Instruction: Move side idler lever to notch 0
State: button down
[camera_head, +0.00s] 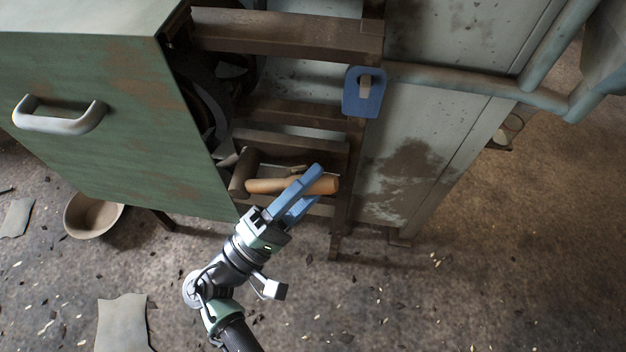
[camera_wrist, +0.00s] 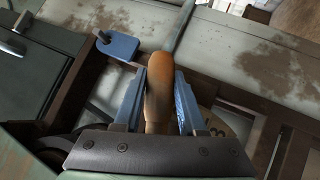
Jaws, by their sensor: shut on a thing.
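The side idler lever has an orange-brown rounded handle (camera_head: 262,186), which lies roughly level across the open side of the frame. In the wrist view the handle (camera_wrist: 160,78) sits between the two blue fingers and runs away from me. Part of a pale round plate (camera_wrist: 238,124) with dark marks like a digit shows right of the fingers in the wrist view. The lever's pivot and its notch are not clear.
A green cover with a grey handle (camera_head: 60,116) stands at left. A blue plate with a square peg (camera_head: 363,90) is on the frame above right. Brown frame bars (camera_head: 285,34) surround the opening. A grey pipe (camera_head: 460,82) runs right. A bowl (camera_head: 92,215) lies on the littered floor.

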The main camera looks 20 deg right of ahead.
jog(key=shift+a+r, duration=0.1)
jog(key=shift+r, duration=0.05)
jog(key=c, duration=0.5)
grip_release()
jog(key=v, duration=1.3)
